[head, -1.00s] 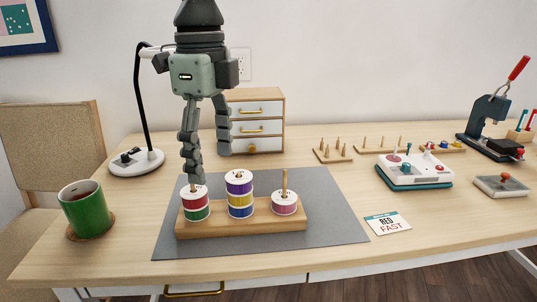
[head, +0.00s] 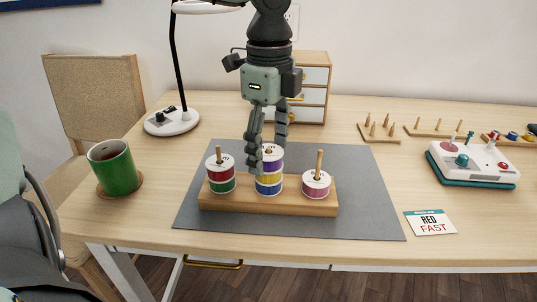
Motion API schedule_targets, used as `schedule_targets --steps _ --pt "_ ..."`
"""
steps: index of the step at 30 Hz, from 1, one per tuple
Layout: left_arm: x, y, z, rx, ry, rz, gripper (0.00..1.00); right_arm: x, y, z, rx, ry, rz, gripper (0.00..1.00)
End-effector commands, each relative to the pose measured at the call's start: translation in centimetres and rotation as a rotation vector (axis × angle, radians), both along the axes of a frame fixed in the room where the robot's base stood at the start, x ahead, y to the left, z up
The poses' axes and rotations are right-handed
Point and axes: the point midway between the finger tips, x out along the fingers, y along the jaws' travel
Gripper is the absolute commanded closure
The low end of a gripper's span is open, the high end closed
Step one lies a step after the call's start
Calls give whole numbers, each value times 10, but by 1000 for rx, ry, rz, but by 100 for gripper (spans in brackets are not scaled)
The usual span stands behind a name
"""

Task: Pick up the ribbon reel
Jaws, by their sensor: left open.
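A wooden stand (head: 265,203) with three pegs sits on the grey mat (head: 370,190). On its left peg are a red reel (head: 214,175) and a green reel (head: 222,187) below it. On the middle peg a purple reel (head: 275,163) is on top, above a yellow reel (head: 269,179) and a blue reel (head: 268,190). A pink reel (head: 316,188) is alone on the right peg. My left gripper (head: 265,155) is open, pointing down in front of the middle stack and partly hiding the purple reel. I cannot tell whether it touches it. My right gripper is not in view.
A green mug (head: 114,170) stands on a coaster at the left, near a desk lamp (head: 171,123). A small drawer cabinet (head: 314,75) stands behind my arm.

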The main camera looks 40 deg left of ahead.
Motion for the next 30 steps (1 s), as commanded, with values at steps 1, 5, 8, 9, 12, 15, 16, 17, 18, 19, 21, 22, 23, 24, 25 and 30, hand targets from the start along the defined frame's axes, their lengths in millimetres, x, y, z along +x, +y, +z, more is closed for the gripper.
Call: schedule_targets --steps 1,5,8,9,12,15,16,17,18,19,21,22,23,24,25,30 --pt "0 0 -1 0 -1 0 30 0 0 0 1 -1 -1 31" --pt "0 0 -1 0 -1 0 30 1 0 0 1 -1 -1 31" --pt "0 0 -1 0 -1 0 36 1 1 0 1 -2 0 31" --pt "0 0 -1 0 -1 0 41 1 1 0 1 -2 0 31" --pt "0 0 -1 0 -1 0 54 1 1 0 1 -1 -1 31" --pt "0 0 -1 0 0 0 66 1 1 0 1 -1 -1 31" --pt "0 0 -1 0 0 0 70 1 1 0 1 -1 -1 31" --pt "0 0 -1 0 0 0 73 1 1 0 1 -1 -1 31" --pt "0 0 -1 0 -1 0 77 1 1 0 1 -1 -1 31" --pt "0 0 -1 0 -1 0 77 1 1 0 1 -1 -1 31" --pt "0 0 -1 0 -1 0 77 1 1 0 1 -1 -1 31" --pt "0 0 -1 0 -1 0 77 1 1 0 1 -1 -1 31" --pt "0 0 -1 0 -1 0 77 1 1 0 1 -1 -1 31" --pt "0 0 0 0 -1 0 77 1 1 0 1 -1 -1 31" --pt "0 0 0 0 -1 0 77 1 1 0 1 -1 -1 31" --pt "0 0 8 1 -2 0 77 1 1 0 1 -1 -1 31"
